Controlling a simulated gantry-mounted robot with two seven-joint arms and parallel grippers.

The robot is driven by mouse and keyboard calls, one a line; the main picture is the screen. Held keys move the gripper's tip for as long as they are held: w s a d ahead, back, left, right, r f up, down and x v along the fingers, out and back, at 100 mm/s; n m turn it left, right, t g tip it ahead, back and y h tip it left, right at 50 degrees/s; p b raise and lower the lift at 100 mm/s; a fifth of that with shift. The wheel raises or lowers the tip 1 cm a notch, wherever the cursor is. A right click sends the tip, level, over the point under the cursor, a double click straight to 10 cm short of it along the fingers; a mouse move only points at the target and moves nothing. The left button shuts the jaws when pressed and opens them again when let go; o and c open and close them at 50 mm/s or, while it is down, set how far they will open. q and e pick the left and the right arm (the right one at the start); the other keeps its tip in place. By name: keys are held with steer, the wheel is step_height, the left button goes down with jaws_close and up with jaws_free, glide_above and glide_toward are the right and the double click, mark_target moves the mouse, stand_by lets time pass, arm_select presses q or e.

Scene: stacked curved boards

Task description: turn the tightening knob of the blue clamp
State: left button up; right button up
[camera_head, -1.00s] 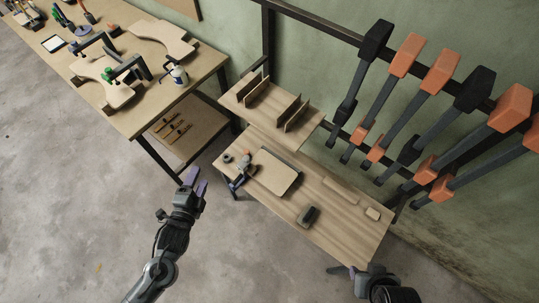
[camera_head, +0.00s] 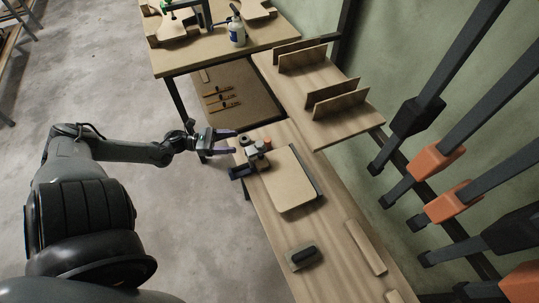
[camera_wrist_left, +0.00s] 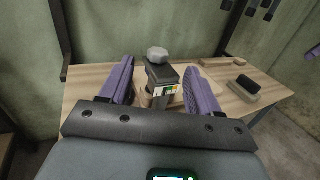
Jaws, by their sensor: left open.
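The clamp (camera_head: 257,160) stands at the near left end of the wooden bench, with dark blue, grey and orange parts. In the left wrist view its dark body (camera_wrist_left: 163,74) is upright, and a grey faceted knob (camera_wrist_left: 157,53) sits on top. My left gripper (camera_head: 229,143) is open beside the clamp, its purple fingers pointing toward it. In the wrist view the fingers (camera_wrist_left: 158,66) lie on either side of the clamp with a gap at each side. A purple piece at the wrist view's right edge looks like my right gripper's finger; its state is unclear.
A pale curved-corner board (camera_head: 292,178) lies beside the clamp. A dark-topped block (camera_head: 302,257) and a wood strip (camera_head: 366,247) lie further along the bench. Large orange and black clamps (camera_head: 437,160) hang at the right.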

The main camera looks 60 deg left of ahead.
mark_target(259, 144)
arm_select(q)
steer(key=b+x, duration=0.1)
steer(key=x, duration=0.2)
steer(key=f+b+x, duration=0.1)
steer(key=x, duration=0.3)
steer(key=f+b+x, duration=0.1)
steer(key=x, duration=0.2)
steer(key=shift+w+d, duration=0.15)
steer(key=shift+w, duration=0.15)
arm_select(e)
step_height(259, 144, down, 4)
steer(key=shift+s, duration=0.15)
